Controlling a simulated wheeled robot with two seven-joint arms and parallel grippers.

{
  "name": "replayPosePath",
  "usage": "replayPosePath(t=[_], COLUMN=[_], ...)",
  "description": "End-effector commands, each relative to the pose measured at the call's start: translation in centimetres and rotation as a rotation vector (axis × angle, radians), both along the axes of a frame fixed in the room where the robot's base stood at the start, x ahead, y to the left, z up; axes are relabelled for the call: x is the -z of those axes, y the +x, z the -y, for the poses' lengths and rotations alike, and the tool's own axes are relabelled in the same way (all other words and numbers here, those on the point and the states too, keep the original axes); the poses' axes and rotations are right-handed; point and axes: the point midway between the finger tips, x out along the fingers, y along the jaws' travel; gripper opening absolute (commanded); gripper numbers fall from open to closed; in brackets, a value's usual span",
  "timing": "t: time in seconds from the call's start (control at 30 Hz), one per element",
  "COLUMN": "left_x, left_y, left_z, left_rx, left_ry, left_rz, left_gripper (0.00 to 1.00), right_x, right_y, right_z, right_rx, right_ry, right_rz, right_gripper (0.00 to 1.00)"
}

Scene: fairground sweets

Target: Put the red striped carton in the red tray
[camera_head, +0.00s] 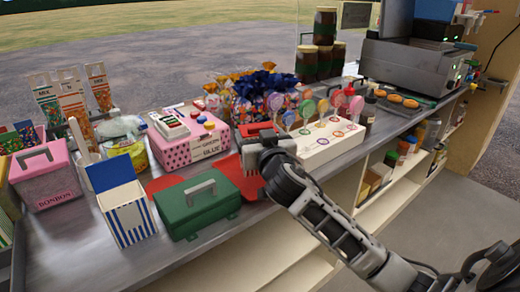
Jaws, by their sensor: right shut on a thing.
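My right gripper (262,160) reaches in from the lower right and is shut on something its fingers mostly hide. A red object (262,129) shows just behind the gripper; I cannot tell whether it is the held thing. No red striped carton can be made out. A flat red surface (228,168), perhaps the red tray, lies on the counter left of the gripper, partly behind the green box. My left gripper is not in view.
A green box (190,212) with a grey handle and a blue striped carton (128,215) stand at the front. A pink dotted box (180,152), a white lollipop stand (322,150) and a pink handled box (45,185) crowd the counter. The front edge drops to shelves.

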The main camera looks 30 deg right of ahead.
Motion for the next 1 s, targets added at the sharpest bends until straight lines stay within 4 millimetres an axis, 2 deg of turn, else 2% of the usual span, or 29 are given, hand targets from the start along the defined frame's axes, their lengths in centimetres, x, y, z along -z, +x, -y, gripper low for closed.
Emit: replayPosePath(t=[0.13, 0.3, 0.73, 0.77, 0.8, 0.83, 1.0], left_x=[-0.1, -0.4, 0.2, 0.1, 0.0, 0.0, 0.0], left_y=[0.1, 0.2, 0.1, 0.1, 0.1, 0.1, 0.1], left_z=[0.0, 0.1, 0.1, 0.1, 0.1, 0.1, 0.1], left_rx=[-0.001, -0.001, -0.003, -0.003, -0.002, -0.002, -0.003], left_ry=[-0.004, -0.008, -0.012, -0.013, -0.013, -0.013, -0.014], left_rz=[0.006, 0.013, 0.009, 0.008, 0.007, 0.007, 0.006], left_gripper=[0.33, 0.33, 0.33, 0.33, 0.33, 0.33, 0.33], right_x=[1.4, 3.8, 4.6, 4.5, 4.4, 4.4, 4.4], right_y=[0.6, 0.5, 0.5, 0.5, 0.5, 0.5, 0.5], right_z=[1.0, 0.8, 0.7, 0.8, 0.8, 0.8, 0.7], right_rx=[0.002, 0.000, 0.000, 0.000, 0.000, 0.000, 0.000], right_ry=[-0.004, -0.002, -0.001, -0.001, -0.002, -0.002, -0.002], right_rz=[-0.004, -0.004, -0.001, -0.001, -0.002, -0.002, -0.002], right_gripper=[0.44, 0.44, 0.44, 0.83, 0.94, 0.99, 0.99])
